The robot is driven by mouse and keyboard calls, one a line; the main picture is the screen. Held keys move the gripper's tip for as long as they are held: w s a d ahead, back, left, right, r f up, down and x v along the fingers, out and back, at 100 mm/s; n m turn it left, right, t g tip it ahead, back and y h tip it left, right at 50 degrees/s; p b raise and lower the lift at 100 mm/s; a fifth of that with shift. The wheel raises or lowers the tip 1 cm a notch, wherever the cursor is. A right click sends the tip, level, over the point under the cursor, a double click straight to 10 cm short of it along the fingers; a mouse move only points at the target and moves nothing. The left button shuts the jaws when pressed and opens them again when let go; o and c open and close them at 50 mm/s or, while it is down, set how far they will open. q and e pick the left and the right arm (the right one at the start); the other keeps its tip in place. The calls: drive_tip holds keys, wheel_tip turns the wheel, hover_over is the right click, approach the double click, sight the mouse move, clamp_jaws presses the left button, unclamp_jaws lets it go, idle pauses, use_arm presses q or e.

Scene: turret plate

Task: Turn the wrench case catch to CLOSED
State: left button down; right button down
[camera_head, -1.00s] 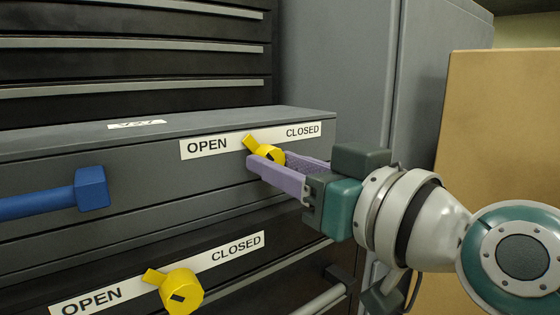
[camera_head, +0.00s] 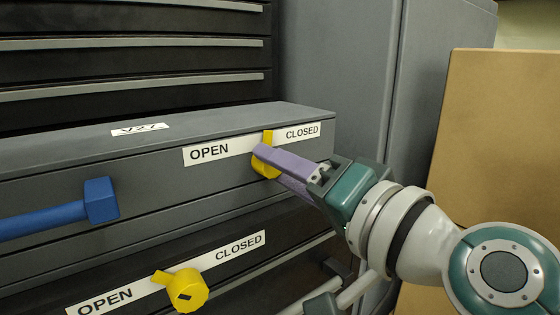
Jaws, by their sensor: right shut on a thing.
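The upper yellow catch (camera_head: 265,170) sits on the front of a grey case (camera_head: 150,205), on a white strip marked OPEN at left and CLOSED at right. Its pointer stands about upright, between the two words. My right gripper (camera_head: 266,157), with purple fingers, is shut on this catch, coming in from the right. The fingers hide part of the knob. A lower yellow catch (camera_head: 187,290) has its own OPEN and CLOSED strip, and its pointer leans left towards OPEN. No writing in view says which is the wrench case. My left gripper is out of view.
A blue handle (camera_head: 100,201) juts from the case front at left. Dark drawers (camera_head: 130,55) rise behind. A tall grey cabinet (camera_head: 340,70) stands behind the right arm, with a tan panel (camera_head: 505,140) at far right.

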drive_tip(key=shift+m+p, duration=0.55)
drive_tip(key=shift+m, duration=2.95)
drive_tip(key=shift+c, duration=2.2)
unclamp_jaws()
drive_tip(key=shift+s, duration=0.1)
